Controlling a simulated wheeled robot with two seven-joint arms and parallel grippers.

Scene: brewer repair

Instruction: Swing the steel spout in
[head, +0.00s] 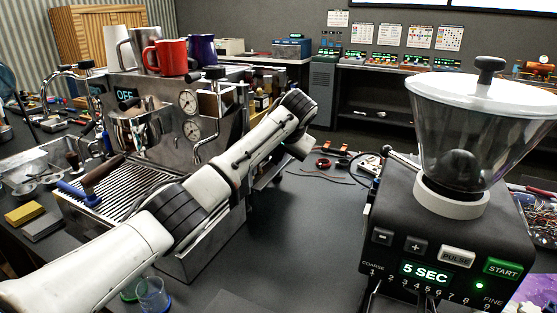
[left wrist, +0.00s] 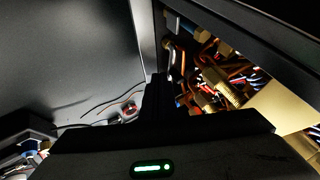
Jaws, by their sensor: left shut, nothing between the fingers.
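The espresso machine (head: 160,115) stands at the left in the head view. A curved steel spout (head: 42,88) sticks out from its left end, swung outward. A second thin steel pipe (head: 210,128) hangs at the front right, beneath a black knob. I cannot tell from the picture alone which one the task means. My left arm reaches across the machine's front to its right side, far from the left spout. The left gripper (left wrist: 158,88) shows in the left wrist view, shut and empty, beside the machine's open side with copper pipes (left wrist: 205,85). My right gripper is out of sight.
A grinder (head: 440,235) with a clear hopper stands at the right. A red mug (head: 165,57), a steel cup and a purple cup are on the machine's top. A clear cup (head: 152,293) stands in front. The dark table between machine and grinder is mostly clear.

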